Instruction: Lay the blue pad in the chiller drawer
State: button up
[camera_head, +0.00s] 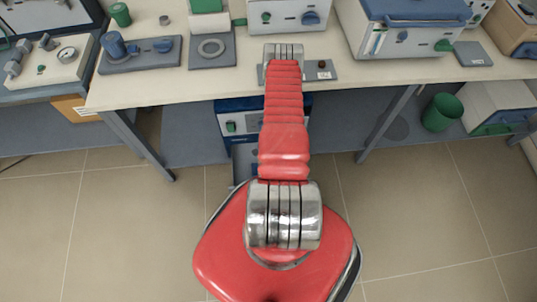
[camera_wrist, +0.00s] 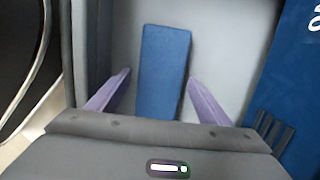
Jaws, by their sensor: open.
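In the wrist view, the blue pad (camera_wrist: 163,62) lies lengthwise on a light grey floor (camera_wrist: 222,45). A darker grey wall (camera_wrist: 92,50) runs along the left, so this looks like the inside of a drawer. My gripper (camera_wrist: 157,76) is open, with its two purple fingers spread on either side of the pad's near part. The left finger is apart from the pad; the right fingertip is close to its edge, and I cannot tell whether it touches. In the head view my arm hides my gripper and the pad. A blue-and-white unit (camera_head: 232,122) stands under the table.
A blue panel (camera_wrist: 300,75) with dark slots lies to the right in the wrist view. In the head view, the bench (camera_head: 140,92) carries several instruments. Table legs (camera_head: 137,145) and a green bin (camera_head: 442,112) stand at floor level. The tiled floor in front is clear.

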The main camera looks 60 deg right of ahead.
notch_tip(320, 180, up, 12)
jog(key=s+d, duration=0.1)
jog(key=shift+s, duration=0.2)
dwell(0.5)
jog(key=shift+d+f, duration=0.1)
dwell(0.7)
